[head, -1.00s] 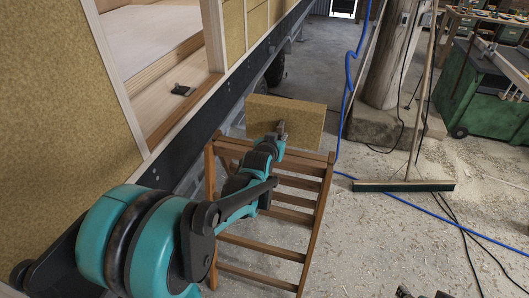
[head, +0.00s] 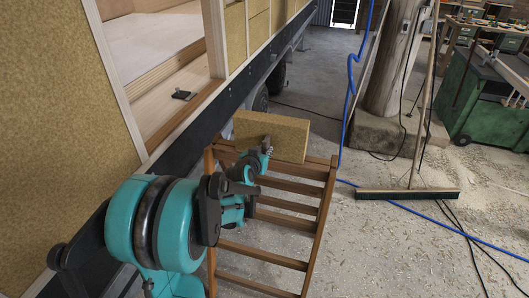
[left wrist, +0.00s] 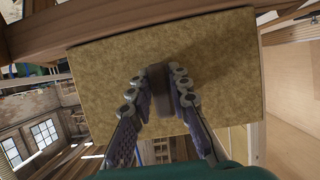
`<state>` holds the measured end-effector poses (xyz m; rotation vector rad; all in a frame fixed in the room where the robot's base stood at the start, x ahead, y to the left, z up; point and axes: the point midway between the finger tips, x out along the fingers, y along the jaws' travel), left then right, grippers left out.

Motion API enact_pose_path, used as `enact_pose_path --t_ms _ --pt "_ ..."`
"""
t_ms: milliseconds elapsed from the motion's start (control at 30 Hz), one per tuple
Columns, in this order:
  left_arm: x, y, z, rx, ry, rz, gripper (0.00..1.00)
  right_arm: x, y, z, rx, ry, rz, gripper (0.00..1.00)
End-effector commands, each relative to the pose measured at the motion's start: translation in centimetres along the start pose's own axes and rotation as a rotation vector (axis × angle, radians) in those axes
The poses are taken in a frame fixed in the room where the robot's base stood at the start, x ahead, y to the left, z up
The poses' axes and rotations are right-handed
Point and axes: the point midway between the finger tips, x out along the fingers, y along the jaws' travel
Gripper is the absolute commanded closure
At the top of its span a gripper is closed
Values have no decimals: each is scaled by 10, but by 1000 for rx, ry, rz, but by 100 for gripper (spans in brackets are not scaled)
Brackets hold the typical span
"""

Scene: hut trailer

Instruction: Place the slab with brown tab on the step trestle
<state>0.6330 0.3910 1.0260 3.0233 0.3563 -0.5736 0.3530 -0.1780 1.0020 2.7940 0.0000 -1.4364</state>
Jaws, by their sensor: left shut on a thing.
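The slab (head: 290,137) is a tan rectangular board. In the head view it is raised and tilted at the far top end of the step trestle (head: 322,205), a brown wooden frame with several slats. Its lower edge overlaps the trestle's top rail in the picture; I cannot tell whether they touch. My left gripper (head: 266,148) is shut on the slab's tab. In the left wrist view the slab (left wrist: 225,65) fills the middle, and the gripper (left wrist: 160,92) has its fingers on either side of the brown tab (left wrist: 157,76). My right gripper is not in view.
The trailer wall (head: 60,90) with a dark lower rail runs along the left, beside the trestle. A broom (head: 407,194) stands right of it, with a blue hose (head: 455,235) on the floor. A post (head: 395,65) and green cart (head: 485,100) stand farther back.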

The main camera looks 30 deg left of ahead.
Motion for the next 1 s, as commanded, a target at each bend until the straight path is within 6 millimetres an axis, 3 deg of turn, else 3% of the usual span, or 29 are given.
enact_pose_path --t_ms 67,100,167,567,1000 --pt "1 0 3 0 1 0 100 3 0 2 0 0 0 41" --pt "1 0 2 0 0 0 74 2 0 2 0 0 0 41" --pt "1 0 2 0 0 0 62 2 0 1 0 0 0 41" --pt "-4 0 -2 -1 0 0 62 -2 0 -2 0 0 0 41" --pt "-94 0 -2 0 -1 -1 62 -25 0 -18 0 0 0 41"
